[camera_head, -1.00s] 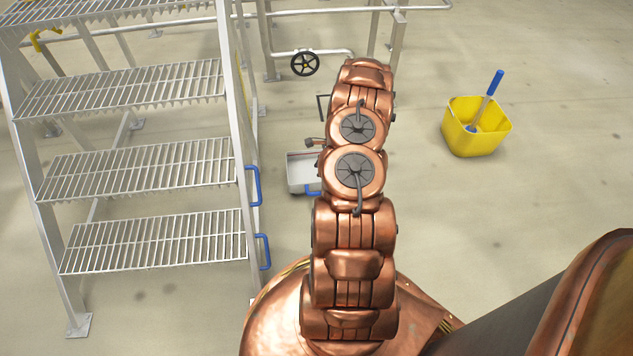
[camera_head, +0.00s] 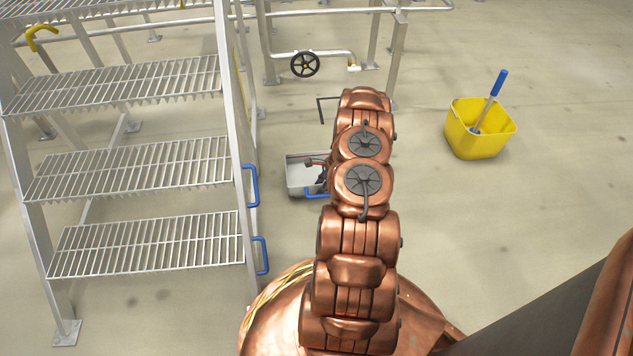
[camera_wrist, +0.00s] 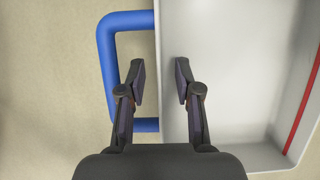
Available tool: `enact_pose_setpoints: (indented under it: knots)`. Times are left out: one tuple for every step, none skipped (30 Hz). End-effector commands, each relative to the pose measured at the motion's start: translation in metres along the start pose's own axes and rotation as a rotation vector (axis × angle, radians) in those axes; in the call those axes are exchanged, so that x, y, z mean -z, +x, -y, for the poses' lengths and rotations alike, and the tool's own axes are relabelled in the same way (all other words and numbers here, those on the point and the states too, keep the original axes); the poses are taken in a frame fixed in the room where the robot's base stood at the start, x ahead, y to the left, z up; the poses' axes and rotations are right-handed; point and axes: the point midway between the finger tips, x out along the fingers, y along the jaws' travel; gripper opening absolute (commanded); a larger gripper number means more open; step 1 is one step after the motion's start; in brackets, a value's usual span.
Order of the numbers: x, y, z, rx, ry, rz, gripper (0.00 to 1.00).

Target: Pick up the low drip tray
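The low drip tray (camera_head: 303,173) is a grey-white open box on the floor beside the metal steps, partly hidden behind my arm in the head view. It has a blue handle (camera_head: 317,195) on its near side. In the wrist view the tray (camera_wrist: 225,60) fills the right half and its blue loop handle (camera_wrist: 106,60) stands out on the left. My gripper (camera_wrist: 160,82) is open above it, with the tray's wall and rim between the fingers in the picture. One finger is over the gap inside the handle, the other over the tray's inside. I cannot tell any contact.
Metal steps (camera_head: 140,165) with blue handles (camera_head: 251,186) stand close left of the tray. A pipe with a black handwheel (camera_head: 305,64) is behind it. A yellow bucket (camera_head: 480,140) with a blue-handled tool stands to the right on open floor.

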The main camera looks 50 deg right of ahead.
Motion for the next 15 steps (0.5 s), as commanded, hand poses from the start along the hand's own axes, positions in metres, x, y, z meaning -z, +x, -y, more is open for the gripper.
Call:
enact_pose_setpoints:
  knots:
    - [0.0018, 0.0092, -0.0006, -0.001, 0.002, 0.001, 0.33]
    - [0.0016, 0.0112, -0.0006, 0.0, 0.002, 0.001, 0.33]
    - [0.0011, 0.0126, -0.0004, 0.0, 0.002, 0.001, 0.33]
    - [0.0008, 0.013, -0.0003, 0.0, 0.002, 0.001, 0.33]
    - [0.0004, 0.0129, -0.0001, 0.001, 0.002, 0.001, 0.33]
    - [0.0001, 0.0125, 0.0, 0.001, 0.001, 0.001, 0.33]
    - [0.0, 0.012, 0.0001, 0.001, 0.001, 0.001, 0.33]
    - [0.0, 0.0118, 0.0001, 0.001, 0.001, 0.001, 0.33]
    - [-0.0001, 0.0117, 0.0002, 0.001, 0.001, 0.001, 0.33]
    - [-0.0002, 0.0116, 0.0002, 0.001, 0.001, 0.001, 0.33]
    - [-0.0002, 0.0116, 0.0002, 0.001, 0.001, 0.001, 0.3]
    - [-0.0002, 0.0116, 0.0001, 0.001, 0.001, 0.001, 0.26]
    - [-0.0002, 0.0116, 0.0001, 0.001, 0.001, 0.001, 0.23]
    - [-0.0002, 0.0116, 0.0001, 0.001, 0.001, 0.001, 0.2]
    - [-0.0002, 0.0115, 0.0002, 0.001, 0.001, 0.001, 0.16]
